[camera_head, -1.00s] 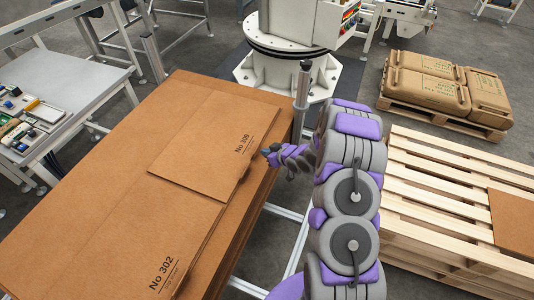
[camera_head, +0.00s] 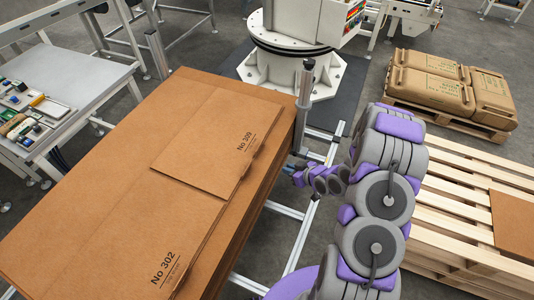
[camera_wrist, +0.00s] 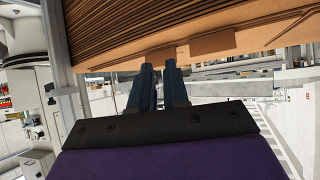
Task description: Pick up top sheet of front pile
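A smaller brown sheet marked No 309 (camera_head: 215,140) lies flat on a large pile of brown sheets at the left. A larger sheet marked No 302 (camera_head: 110,225) lies nearer to me on the same pile. My gripper (camera_head: 296,177) is just off the pile's right edge, apart from the printed sheets. In the wrist view, its two dark fingers (camera_wrist: 160,68) are parallel with a narrow empty gap between them. The layered sheet edges (camera_wrist: 150,25) show just beyond the tips. I cannot tell whether the fingertips touch the brown edge.
A grey metal post (camera_head: 305,95) stands near the gripper at the pile's right edge. A wooden pallet (camera_head: 450,200) with a brown sheet (camera_head: 513,220) is at the right. Brown sacks (camera_head: 430,75) lie on another pallet behind. A worktable (camera_head: 70,85) stands at the left.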

